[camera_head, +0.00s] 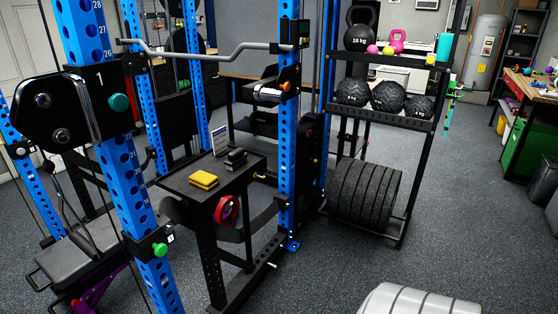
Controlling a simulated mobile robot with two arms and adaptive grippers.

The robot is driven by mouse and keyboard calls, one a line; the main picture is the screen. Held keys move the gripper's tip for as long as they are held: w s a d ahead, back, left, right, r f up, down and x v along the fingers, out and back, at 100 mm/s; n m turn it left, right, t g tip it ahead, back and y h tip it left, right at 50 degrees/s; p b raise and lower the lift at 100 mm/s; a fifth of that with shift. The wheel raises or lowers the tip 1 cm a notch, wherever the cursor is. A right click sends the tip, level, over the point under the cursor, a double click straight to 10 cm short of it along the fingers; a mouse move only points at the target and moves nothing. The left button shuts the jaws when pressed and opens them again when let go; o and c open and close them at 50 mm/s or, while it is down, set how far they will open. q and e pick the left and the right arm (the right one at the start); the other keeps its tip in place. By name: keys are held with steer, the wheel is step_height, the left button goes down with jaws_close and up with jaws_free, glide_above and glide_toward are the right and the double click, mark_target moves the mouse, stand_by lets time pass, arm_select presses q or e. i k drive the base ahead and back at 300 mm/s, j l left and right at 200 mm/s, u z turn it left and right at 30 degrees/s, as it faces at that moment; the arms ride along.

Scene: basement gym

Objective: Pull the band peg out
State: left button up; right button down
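A blue power rack with numbered holes fills the left and middle of the head view. The near upright (105,140) carries a black bracket with a teal knob (119,102) and, lower down, a small black fitting with a green knob (160,250). The middle upright (288,130) has a black fitting with an orange knob (285,86). I cannot tell for sure which of these fittings is the band peg. Neither of my grippers shows in this view.
A small black table (180,182) inside the rack holds yellow pads (204,180). A grey curl bar (190,54) crosses above. A storage rack with black balls (389,96) and weight plates (365,190) stands right of centre. Open floor (460,220) lies to the right.

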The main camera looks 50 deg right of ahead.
mark_target(276, 266)
steer(key=z, duration=1.7)
steer(key=u, duration=0.4)
steer(key=i+l+u, duration=0.2)
steer(key=l, duration=0.2)
steer(key=l+u, duration=0.2)
steer(key=l, duration=0.2)
steer(key=i+l+u, duration=0.2)
steer(key=l, duration=0.25)
steer(key=l+u, duration=0.2)
steer(key=l, duration=0.2)
